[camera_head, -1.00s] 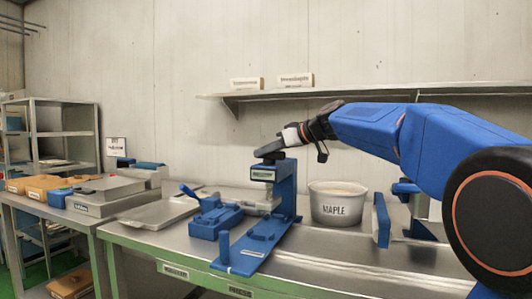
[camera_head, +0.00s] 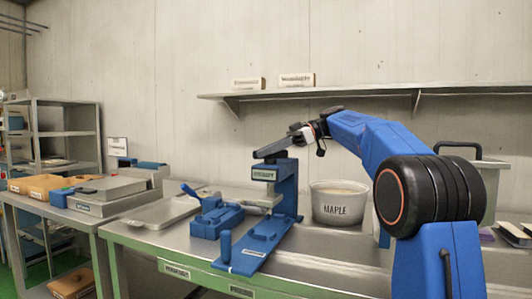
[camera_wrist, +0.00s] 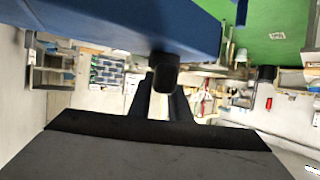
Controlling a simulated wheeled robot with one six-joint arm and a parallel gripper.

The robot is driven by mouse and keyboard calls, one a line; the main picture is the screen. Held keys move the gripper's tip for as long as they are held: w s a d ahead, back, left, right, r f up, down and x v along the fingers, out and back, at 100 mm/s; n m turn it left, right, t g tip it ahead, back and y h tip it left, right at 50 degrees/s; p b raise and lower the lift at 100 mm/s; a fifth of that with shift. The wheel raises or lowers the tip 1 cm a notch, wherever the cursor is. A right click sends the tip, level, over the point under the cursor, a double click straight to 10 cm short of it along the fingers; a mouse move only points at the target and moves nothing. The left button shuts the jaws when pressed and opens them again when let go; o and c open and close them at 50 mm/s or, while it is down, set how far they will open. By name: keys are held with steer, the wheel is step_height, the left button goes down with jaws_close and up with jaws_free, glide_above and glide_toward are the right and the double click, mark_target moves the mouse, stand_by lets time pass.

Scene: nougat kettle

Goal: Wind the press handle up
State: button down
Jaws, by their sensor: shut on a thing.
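The blue press (camera_head: 285,190) stands on the steel bench, with a label on its head. Its dark grey handle (camera_head: 272,149) runs from the top of the press up and to the right. My gripper (camera_head: 298,135) is shut on the handle near its upper right end. In the wrist view, a dark grey bar, apparently the handle (camera_wrist: 150,155), fills the bottom, and a blue surface crosses the top. The exact contact between fingers and handle is too small to tell.
A grey bucket marked MAPLE (camera_head: 336,208) stands just right of the press. A blue fixture (camera_head: 215,218) and a steel tray (camera_head: 160,212) are to the left. A wall shelf (camera_head: 350,93) runs above my arm. A bin with a black handle (camera_head: 490,175) stands at right.

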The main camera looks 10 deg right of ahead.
steer(key=shift+n+g, duration=0.4)
steer(key=shift+g, duration=0.1)
steer(key=shift+f, duration=0.1)
steer(key=c, duration=1.6)
jaws_free()
steer(key=shift+c, duration=0.2)
step_height(320, 180, up, 10)
steer(key=shift+r, duration=0.1)
